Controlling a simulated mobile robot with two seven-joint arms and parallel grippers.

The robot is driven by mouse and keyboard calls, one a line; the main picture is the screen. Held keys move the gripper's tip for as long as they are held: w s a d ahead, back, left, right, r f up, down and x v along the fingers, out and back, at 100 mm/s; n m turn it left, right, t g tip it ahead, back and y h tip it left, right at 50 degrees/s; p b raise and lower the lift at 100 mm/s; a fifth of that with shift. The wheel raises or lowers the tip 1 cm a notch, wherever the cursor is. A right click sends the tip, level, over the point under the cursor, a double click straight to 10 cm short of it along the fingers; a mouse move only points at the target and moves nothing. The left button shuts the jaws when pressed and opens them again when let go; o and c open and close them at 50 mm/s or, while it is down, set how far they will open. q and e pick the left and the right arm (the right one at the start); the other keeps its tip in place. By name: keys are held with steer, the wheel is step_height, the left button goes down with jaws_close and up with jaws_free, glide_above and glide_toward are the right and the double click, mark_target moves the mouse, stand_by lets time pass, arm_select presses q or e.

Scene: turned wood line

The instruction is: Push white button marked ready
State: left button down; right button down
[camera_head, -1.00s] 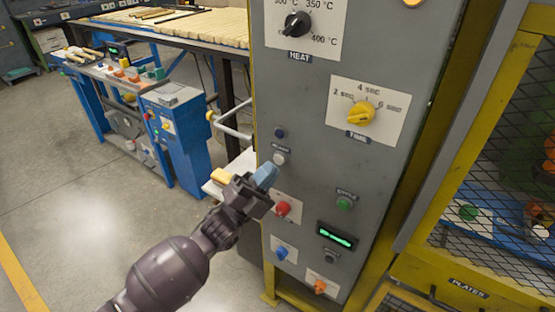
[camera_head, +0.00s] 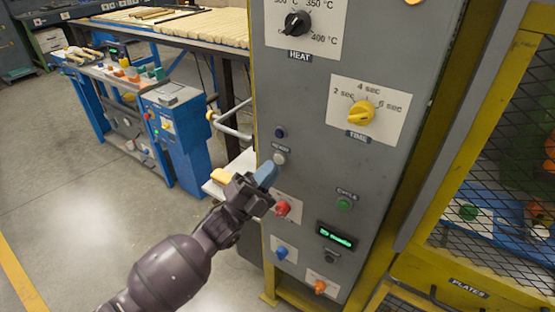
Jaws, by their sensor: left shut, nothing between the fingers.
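The white button (camera_head: 279,158) sits on the grey control panel (camera_head: 310,110), with a small dark label above it that is too small to read surely. My left gripper (camera_head: 266,174) is shut and empty, its blue fingertips just below and left of the white button. The tips look very close to the button; I cannot tell whether they touch it. My right gripper is not in view.
A dark blue button (camera_head: 280,132) is above, a red button (camera_head: 282,208) below, and a green button (camera_head: 344,204) to the right. A green-lit display (camera_head: 337,236), blue switch (camera_head: 281,253), orange switch (camera_head: 320,286) and yellow time knob (camera_head: 361,113) share the panel.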

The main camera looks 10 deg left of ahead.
arm_select(q)
steer(key=shift+w+d, duration=0.1)
steer(key=shift+w, duration=0.15)
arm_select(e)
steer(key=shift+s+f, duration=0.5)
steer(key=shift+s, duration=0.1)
arm_select(q)
steer(key=shift+w, duration=0.1)
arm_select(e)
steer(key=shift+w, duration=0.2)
